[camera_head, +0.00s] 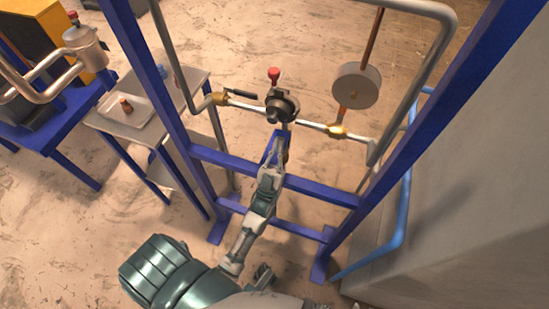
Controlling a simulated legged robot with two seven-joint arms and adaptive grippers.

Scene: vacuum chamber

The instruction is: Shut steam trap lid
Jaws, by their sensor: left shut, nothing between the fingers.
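The steam trap (281,107) appears to be the dark round fitting on the pale pipe, in the middle of the blue frame. A red knob (274,74) stands just above it. I cannot tell clearly which part is the lid or how far it stands open. My left gripper (281,132) reaches up from below, over the frame's crossbar, with its tips close under the dark fitting. It is shut and empty. Whether it touches the fitting is not clear. My right gripper is not in view.
The blue frame (170,105) has uprights on both sides. A grey disc (356,86) hangs on a copper rod at right, above a brass fitting (337,132). A grey wall (465,190) closes the right. A side table with a tray (139,107) stands left.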

